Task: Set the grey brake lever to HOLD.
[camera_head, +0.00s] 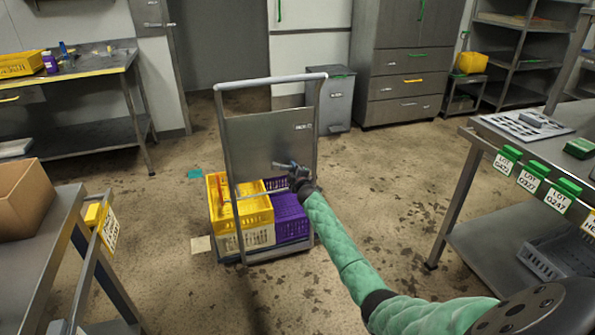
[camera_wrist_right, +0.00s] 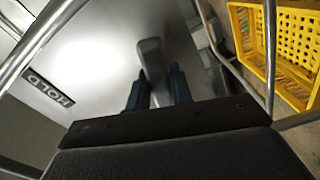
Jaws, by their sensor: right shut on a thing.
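The grey brake lever (camera_wrist_right: 151,58) shows in the wrist view as a pale, rounded bar standing out from the cart's metal panel. The two dark fingers of my right gripper (camera_wrist_right: 158,88) are on either side of it, closed on it. In the head view my right gripper (camera_head: 293,170) is at the lower part of the panel (camera_head: 262,138), and the lever is small and mostly hidden there. A HOLD label (camera_wrist_right: 48,87) is on the panel, left of the lever in the wrist view; in the head view a small label (camera_head: 302,127) sits at the panel's upper right. My left gripper is out of view.
The cart's handle frame (camera_head: 270,81) surrounds the panel. The cart carries a yellow crate (camera_head: 243,215) and a purple crate (camera_head: 290,222). Steel tables stand at left (camera_head: 62,215) and right (camera_head: 470,135). The floor around the cart is open.

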